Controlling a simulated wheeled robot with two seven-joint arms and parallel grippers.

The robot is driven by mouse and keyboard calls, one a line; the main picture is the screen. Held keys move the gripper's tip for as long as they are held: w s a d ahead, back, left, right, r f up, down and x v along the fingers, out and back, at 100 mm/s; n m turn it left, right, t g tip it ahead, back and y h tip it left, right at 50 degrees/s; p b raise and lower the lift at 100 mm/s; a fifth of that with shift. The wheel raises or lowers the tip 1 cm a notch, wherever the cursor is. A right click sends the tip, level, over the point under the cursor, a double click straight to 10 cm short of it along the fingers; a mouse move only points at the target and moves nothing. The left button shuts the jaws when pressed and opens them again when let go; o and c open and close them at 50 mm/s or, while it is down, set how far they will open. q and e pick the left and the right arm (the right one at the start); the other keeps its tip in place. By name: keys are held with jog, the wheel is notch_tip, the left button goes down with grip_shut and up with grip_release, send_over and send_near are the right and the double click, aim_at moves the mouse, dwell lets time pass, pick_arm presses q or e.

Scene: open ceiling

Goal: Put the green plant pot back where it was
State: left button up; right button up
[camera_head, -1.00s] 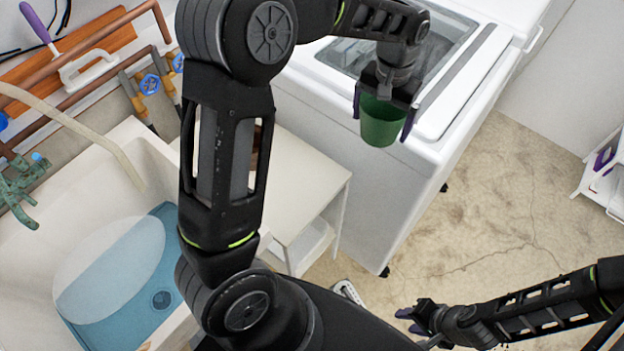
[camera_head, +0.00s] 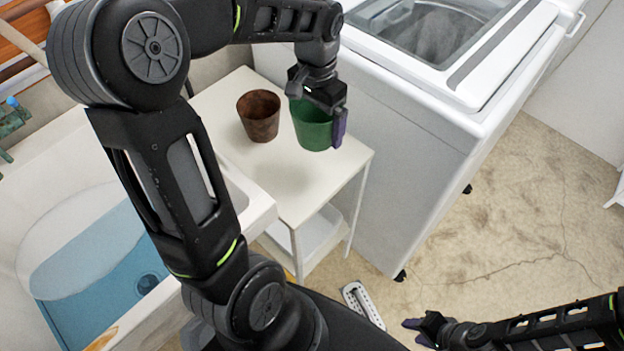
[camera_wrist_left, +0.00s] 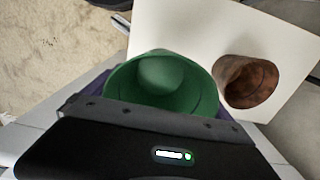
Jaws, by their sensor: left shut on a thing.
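The green plant pot (camera_head: 312,128) is held in my left gripper (camera_head: 322,122), with one purple finger showing on its right side. The pot is upright or nearly so, over or beside the right part of the white side table (camera_head: 290,190). I cannot tell whether its base touches the top. In the left wrist view the green pot (camera_wrist_left: 160,85) shows its open, empty mouth in front of the gripper. A brown pot (camera_head: 259,116) stands on the table to its left; it also shows in the left wrist view (camera_wrist_left: 247,82). My right gripper (camera_head: 422,330) is low at the bottom, apart from everything; its fingers look spread.
A white washing machine (camera_head: 400,160) with a see-through lid stands right of the table. A sink (camera_head: 110,240) with blue water is at the left. The table's front part is bare. Open floor (camera_head: 510,220) lies at the right.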

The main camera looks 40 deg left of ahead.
pick_arm(q)
jog(key=shift+s+a+f, duration=0.3)
jog(key=shift+s, duration=0.05)
jog(key=shift+f, duration=3.15)
jog(key=shift+f, duration=1.85)
jog(key=shift+f, duration=0.1)
jog(key=o, duration=1.1)
jog(key=shift+f, duration=0.1)
jog(key=shift+c, duration=0.2)
jog(key=shift+o, duration=0.3)
